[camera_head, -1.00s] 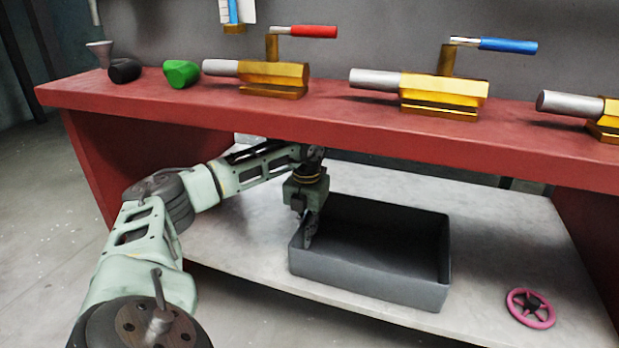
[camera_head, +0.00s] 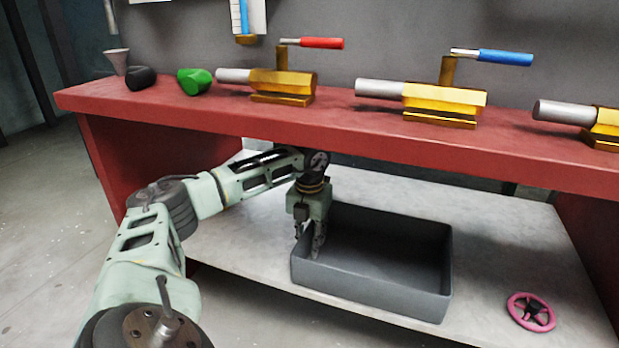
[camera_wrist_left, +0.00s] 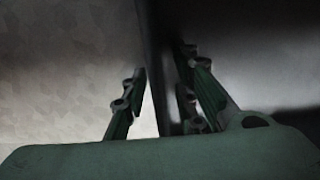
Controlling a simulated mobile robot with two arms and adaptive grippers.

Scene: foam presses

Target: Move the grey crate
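The grey crate (camera_head: 372,288) is an open, empty, dark grey box resting on the pale lower shelf under the red bench. My left gripper (camera_head: 308,244) reaches down at the crate's left wall, near its rear left part. Its two fingers show apart, one outside the wall and one inside. In the left wrist view the dark crate wall (camera_wrist_left: 160,75) runs between the fingers of my left gripper (camera_wrist_left: 163,65), with a narrow gap; shadow hides whether either finger touches. My right gripper is out of view.
The red bench top (camera_head: 330,140) overhangs the shelf (camera_head: 470,215) and my left arm. A pink handwheel (camera_head: 531,312) lies right of the crate. Gold presses (camera_head: 440,100), a green lump (camera_head: 193,82) and a black lump (camera_head: 141,77) stand on the bench. Bare shelf lies behind the crate.

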